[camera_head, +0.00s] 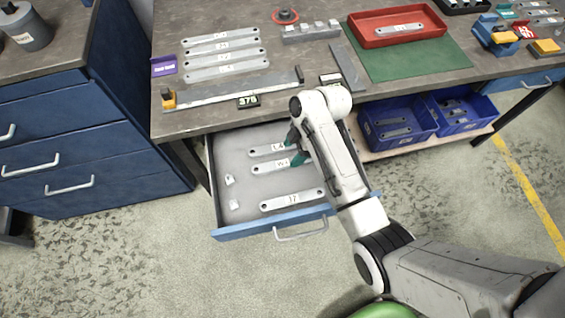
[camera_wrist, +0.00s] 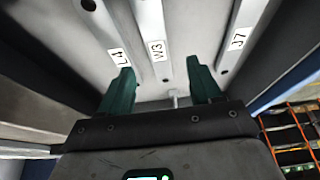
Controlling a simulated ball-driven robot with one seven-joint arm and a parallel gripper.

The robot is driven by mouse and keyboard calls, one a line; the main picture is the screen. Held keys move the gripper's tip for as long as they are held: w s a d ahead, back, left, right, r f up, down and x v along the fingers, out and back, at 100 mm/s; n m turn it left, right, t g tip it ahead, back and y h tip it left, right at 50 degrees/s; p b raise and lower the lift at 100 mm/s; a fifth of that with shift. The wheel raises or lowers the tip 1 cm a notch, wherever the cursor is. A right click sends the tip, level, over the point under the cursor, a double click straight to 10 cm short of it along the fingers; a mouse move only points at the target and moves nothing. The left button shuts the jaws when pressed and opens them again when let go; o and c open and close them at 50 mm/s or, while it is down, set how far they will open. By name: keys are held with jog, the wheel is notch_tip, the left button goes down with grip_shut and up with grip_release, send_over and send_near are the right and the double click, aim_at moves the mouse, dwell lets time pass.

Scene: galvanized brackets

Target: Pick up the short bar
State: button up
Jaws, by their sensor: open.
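Three flat grey bars lie side by side in an open drawer (camera_head: 229,160). They are the L4 bar (camera_head: 261,152), the W3 bar (camera_head: 266,169) and the J7 bar (camera_head: 280,203). My gripper (camera_head: 294,149), with green fingers, is inside the drawer area near the right ends of L4 and W3. In the wrist view my gripper (camera_wrist: 163,82) is open and empty, and the W3 bar (camera_wrist: 150,22) runs up between its fingers. The L4 bar (camera_wrist: 98,22) is left and the J7 bar (camera_wrist: 247,20) right. My arm hides parts of L4 and W3, so I cannot compare their lengths.
Small white pieces (camera_head: 230,180) lie at the drawer's left. The bench top (camera_head: 300,68) overhangs its back. On it are several longer bars (camera_head: 222,56), a steel rule (camera_head: 225,90) and a red tray (camera_head: 365,36) holding one bar. Blue bins (camera_head: 400,115) stand right.

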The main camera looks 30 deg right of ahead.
aim_at(283, 163)
jog(key=shift+p+x, duration=0.3)
jog(key=shift+x, duration=2.75)
jog(key=shift+w+d, duration=0.1)
jog(key=shift+w, duration=0.05)
grip_shut()
